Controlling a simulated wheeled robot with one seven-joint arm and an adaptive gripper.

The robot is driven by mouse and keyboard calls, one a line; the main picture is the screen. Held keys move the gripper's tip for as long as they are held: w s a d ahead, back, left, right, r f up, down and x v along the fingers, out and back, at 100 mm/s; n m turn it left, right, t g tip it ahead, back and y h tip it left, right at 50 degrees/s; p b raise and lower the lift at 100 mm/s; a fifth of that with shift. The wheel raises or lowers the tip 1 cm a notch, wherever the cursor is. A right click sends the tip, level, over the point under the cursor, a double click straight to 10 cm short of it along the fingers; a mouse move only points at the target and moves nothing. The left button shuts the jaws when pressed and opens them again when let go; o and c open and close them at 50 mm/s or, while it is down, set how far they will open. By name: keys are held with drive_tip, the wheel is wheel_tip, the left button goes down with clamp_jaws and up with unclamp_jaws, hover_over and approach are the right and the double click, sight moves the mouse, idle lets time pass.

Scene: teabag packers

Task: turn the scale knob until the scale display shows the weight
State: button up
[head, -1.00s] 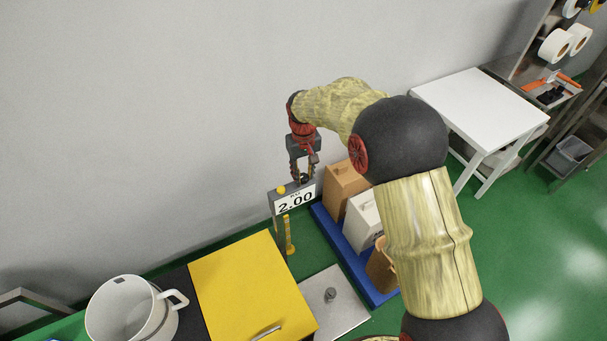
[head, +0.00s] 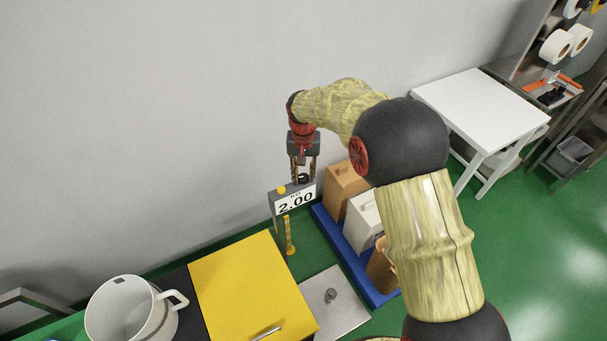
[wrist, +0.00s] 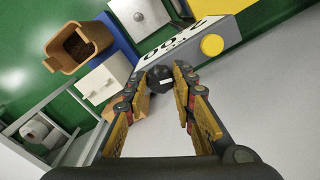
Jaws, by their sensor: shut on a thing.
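The scale display (head: 296,200) is a white panel on a grey box that reads 2.00 in the head view. The fingers also flank the knob in the wrist view (wrist: 160,72). A yellow button (head: 281,189) sits beside it.
A yellow box (head: 245,285) and a white mug (head: 125,310) stand at the lower left. A metal plate (head: 345,317) lies below the display. A blue tray (head: 345,252) with several containers is on the right. The grey wall is close behind.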

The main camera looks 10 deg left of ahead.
sight(303, 177)
drive_tip(key=o, duration=1.2)
drive_tip(key=shift+c, duration=0.2)
drive_tip(key=shift+r, duration=0.1)
wheel_tip(303, 177, up, 12)
